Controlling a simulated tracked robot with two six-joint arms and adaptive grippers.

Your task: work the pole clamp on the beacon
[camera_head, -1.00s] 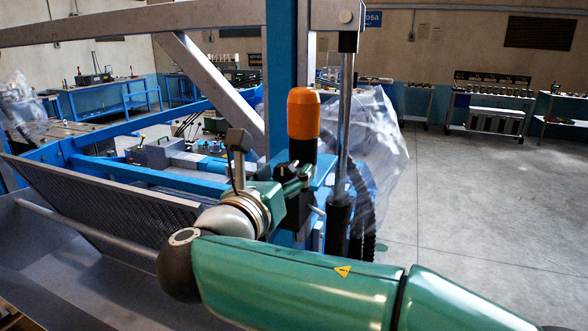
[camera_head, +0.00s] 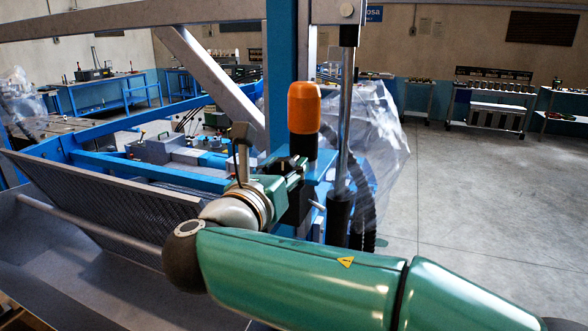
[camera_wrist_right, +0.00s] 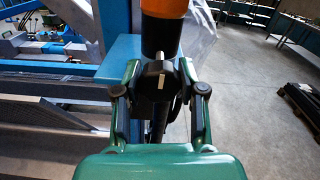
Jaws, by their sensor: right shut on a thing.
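The beacon (camera_head: 304,108) has an orange dome on a black base and stands upright beside a blue post. It also shows, cut off by the top edge, in the right wrist view (camera_wrist_right: 161,30). Below it is the black knob of the pole clamp (camera_wrist_right: 158,84), with a pale mark on its face. My right gripper (camera_wrist_right: 159,72) has one finger on each side of this knob and is shut on it. In the head view my right gripper (camera_head: 292,173) partly hides the clamp. My left gripper is not in view.
The blue post (camera_head: 281,75) stands directly behind the beacon, and a grey rod (camera_head: 346,120) rises just to its right. Clear plastic sheeting (camera_head: 380,140) hangs behind. A mesh panel (camera_head: 110,200) lies to the left. Open concrete floor (camera_head: 480,200) is at the right.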

